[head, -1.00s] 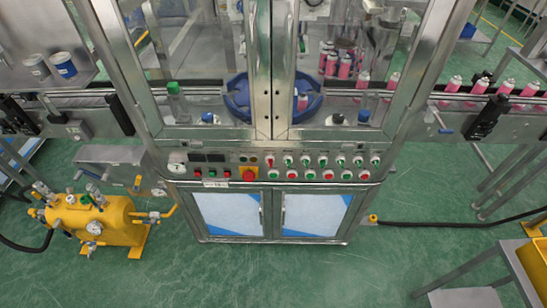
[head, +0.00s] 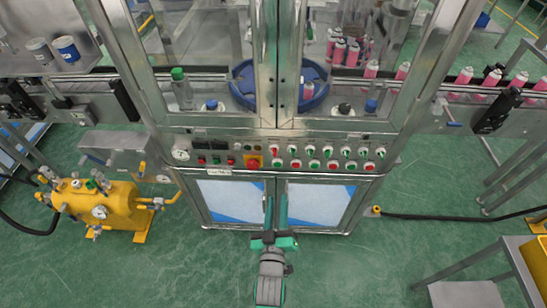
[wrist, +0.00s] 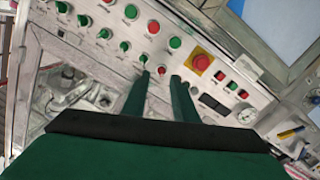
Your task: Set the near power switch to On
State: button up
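The control panel (head: 240,163) runs across the front of the machine below the glass doors. Its upper row of rotary switches has a red-handled one (head: 274,149) at the left end; the others have green handles. I cannot read which label says power. In the wrist view the red-handled switch (wrist: 161,70) appears near the gap between my fingertips, with green switches (wrist: 143,58) to its left. My gripper (head: 276,198) is in front of the lower cabinet, pointing at the machine. In the wrist view its two dark green fingers (wrist: 160,77) are apart with nothing held.
A red emergency button on a yellow plate (head: 253,162) is right beside the switches; it also shows in the wrist view (wrist: 200,62). Red and green push buttons (head: 312,166) form the row below. A yellow tank (head: 97,208) stands at left; a metal table (head: 520,262) at right.

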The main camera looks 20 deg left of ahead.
jog(key=n, duration=0.1)
send_near(274, 155)
jog(key=shift+y, duration=0.4)
jog(key=x, duration=0.8)
jog(key=shift+w+d, duration=0.1)
jog(key=shift+w, duration=0.35)
jog(key=shift+c, duration=0.4)
grip_shut()
